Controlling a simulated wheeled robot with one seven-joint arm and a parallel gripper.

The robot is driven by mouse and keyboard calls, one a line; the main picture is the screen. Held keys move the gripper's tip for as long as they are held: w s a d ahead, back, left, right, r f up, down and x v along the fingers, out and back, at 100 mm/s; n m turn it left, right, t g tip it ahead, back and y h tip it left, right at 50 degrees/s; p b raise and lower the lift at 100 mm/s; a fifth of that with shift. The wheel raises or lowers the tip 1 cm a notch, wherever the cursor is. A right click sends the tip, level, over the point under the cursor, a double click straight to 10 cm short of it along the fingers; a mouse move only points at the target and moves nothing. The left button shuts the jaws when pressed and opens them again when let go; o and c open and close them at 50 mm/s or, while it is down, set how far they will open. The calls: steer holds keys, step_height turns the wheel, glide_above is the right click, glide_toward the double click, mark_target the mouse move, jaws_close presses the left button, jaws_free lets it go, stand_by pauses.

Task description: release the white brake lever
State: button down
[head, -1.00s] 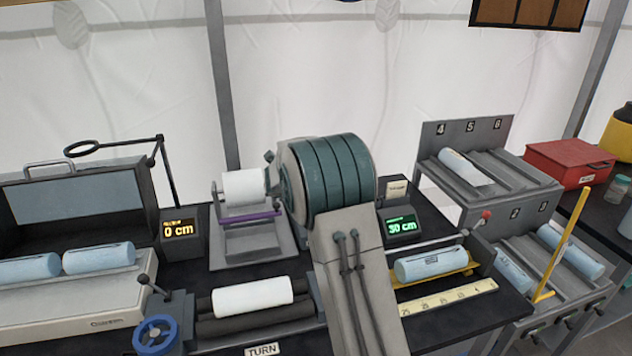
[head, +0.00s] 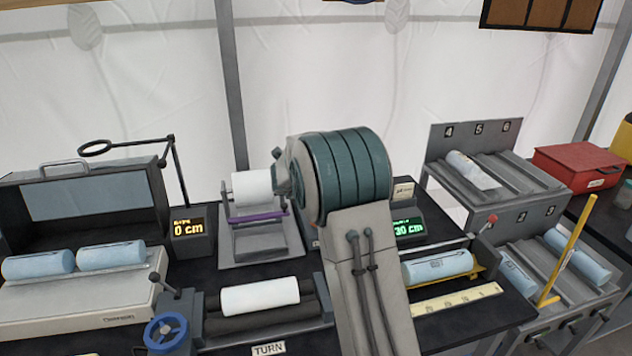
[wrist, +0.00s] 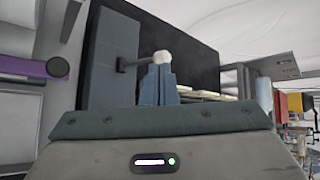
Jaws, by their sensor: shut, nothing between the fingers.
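In the wrist view a white ball knob (wrist: 162,57), which looks like the brake lever's end, sits on a thin dark stem coming from a grey upright block (wrist: 112,60). My gripper (wrist: 161,68) has its blue-grey fingers together with nothing between them. The fingertips are at the knob's lower edge in the picture; whether they touch it I cannot tell. In the head view my arm hides the lever and most of the gripper. To the left is a grey stand (head: 262,243) with a white roll (head: 252,187) and a purple bar (head: 258,217), whose end also shows in the wrist view (wrist: 28,68).
A white cylinder lies on dark rollers (head: 262,325) at the front, beside a blue handwheel (head: 165,333). Green "30 cm" (head: 408,229) and amber "0 cm" (head: 189,227) displays stand on the bench. A yellow post (head: 568,250) rises at the right by the racks.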

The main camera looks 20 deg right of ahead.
steer(key=v, duration=1.1)
steer(key=shift+s+a, duration=0.25)
steer(key=shift+a, duration=0.15)
steer(key=shift+r, duration=0.1)
steer(key=s+a+r+n+t+y, duration=0.2)
steer(key=s+a+r+n+y, duration=0.55)
steer(key=n, duration=0.95)
steer(key=s+d+f+n+g, duration=0.1)
steer(key=s+f+n+g, duration=0.1)
steer(key=s+n, duration=0.3)
steer(key=s+d+f+n+g, duration=0.2)
steer(key=s+f+n, duration=0.3)
steer(key=s, duration=0.9)
steer(key=s+d+f+n+g+h, duration=0.1)
steer(key=s+f+n+g, duration=0.3)
steer(key=s, duration=0.6)
steer(key=shift+d+f+n, duration=0.15)
steer(key=shift+d+n, duration=0.15)
steer(key=shift+n, duration=0.3)
steer(key=shift+w, duration=0.1)
